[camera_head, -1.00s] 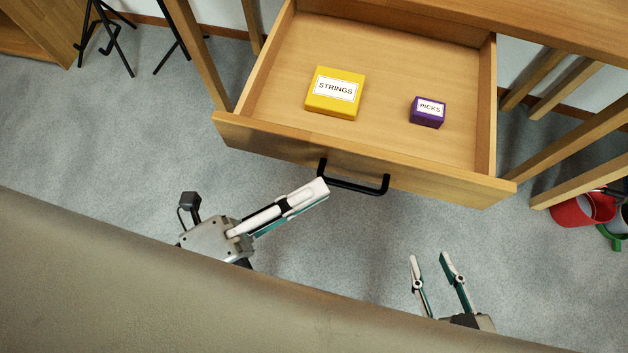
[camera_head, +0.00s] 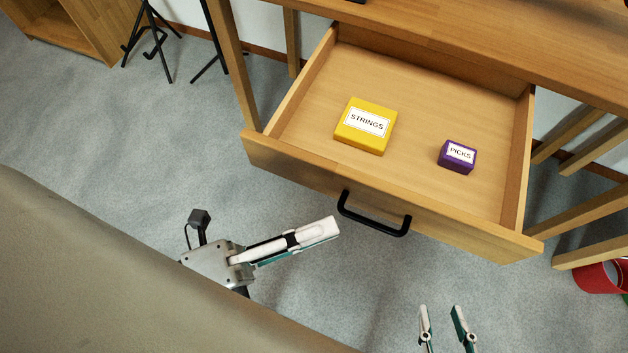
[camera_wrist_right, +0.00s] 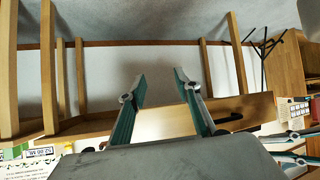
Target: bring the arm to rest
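The wooden drawer (camera_head: 390,190) stands pulled out, with a black handle (camera_head: 373,214) on its front. A yellow STRINGS box (camera_head: 365,140) and a smaller purple PICKS box (camera_head: 457,156) lie apart inside it. My left gripper (camera_head: 335,232) is empty, in front of and below the handle, apart from it. Its fingers overlap in the head view, but they show spread at the right edge of the right wrist view (camera_wrist_right: 290,147). My right gripper (camera_head: 440,318) is open and empty at the bottom edge of the head view. Its spread fingers also show in the right wrist view (camera_wrist_right: 158,85).
The wooden desk (camera_head: 470,45) holds the drawer, with legs on both sides. A black stand (camera_head: 155,45) and a wooden cabinet (camera_head: 75,25) are at the upper left. A red container (camera_head: 597,277) is at the right edge. Grey floor (camera_head: 120,150) lies open at left.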

